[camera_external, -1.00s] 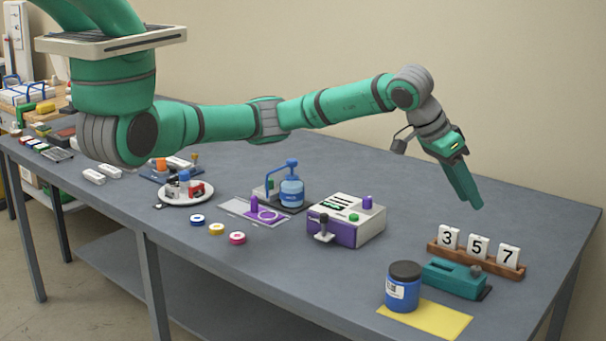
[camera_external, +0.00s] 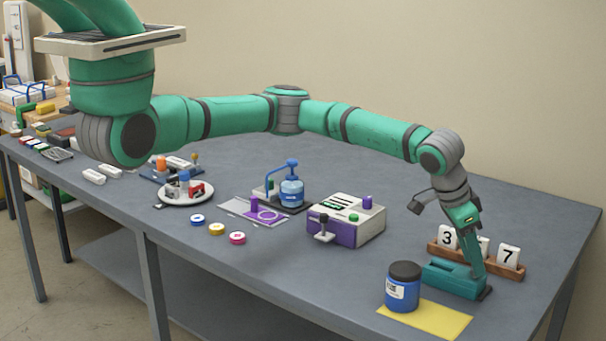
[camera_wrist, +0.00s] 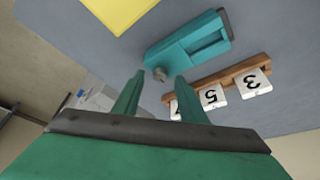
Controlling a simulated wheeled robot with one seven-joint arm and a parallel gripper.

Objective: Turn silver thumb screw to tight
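In the external view the teal fixture (camera_external: 450,279) stands near the table's right end, and my gripper hides the screw. My gripper (camera_wrist: 155,80) is open in the wrist view, with its two green fingers apart and nothing between them. The screw lies just beyond the fingertips, in line with the gap. In the external view my gripper (camera_external: 470,268) points down at the fixture's right end; I cannot tell whether it touches.
A wooden rack (camera_external: 510,269) with number tiles stands close behind the fixture. A blue jar (camera_external: 402,290) with a dark lid stands on a yellow sheet (camera_external: 440,320) in front. A purple and white box (camera_external: 345,222) stands to the left, with open tabletop between.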

